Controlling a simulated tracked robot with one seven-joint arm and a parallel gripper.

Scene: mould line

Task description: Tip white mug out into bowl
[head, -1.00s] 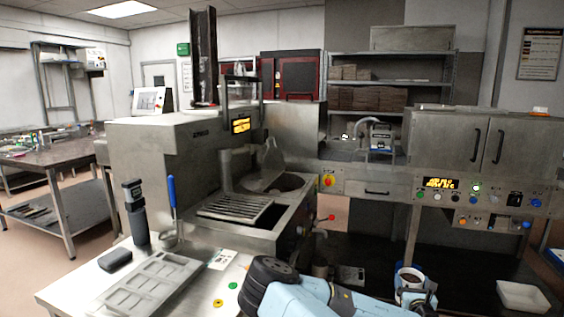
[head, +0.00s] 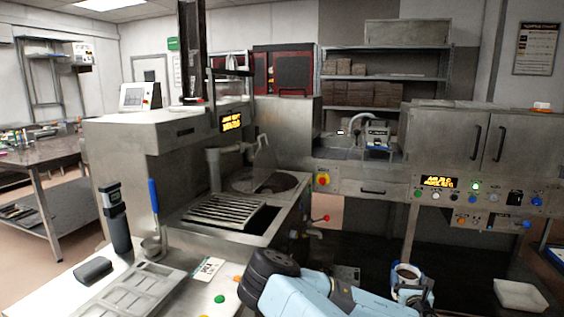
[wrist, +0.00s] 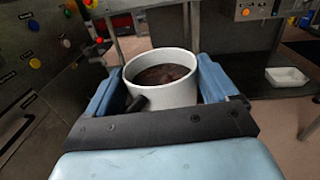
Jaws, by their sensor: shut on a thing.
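The white mug (head: 408,272) is between the blue fingers of my gripper (head: 412,291), low at the right of the head view. In the wrist view the mug (wrist: 162,95) stands about upright, with dark brown contents inside. My gripper (wrist: 162,82) is shut on it, one finger on each side. A dark handle stub points toward the wrist camera. A round metal bowl-like basin (head: 288,186) is set in the steel machine, partly behind a raised paddle. I cannot tell whether this is the bowl. The mug is apart from it, to its right and nearer.
A white rectangular dish (head: 521,296) lies at the lower right. A steel cabinet (head: 455,140) stands behind the mug.

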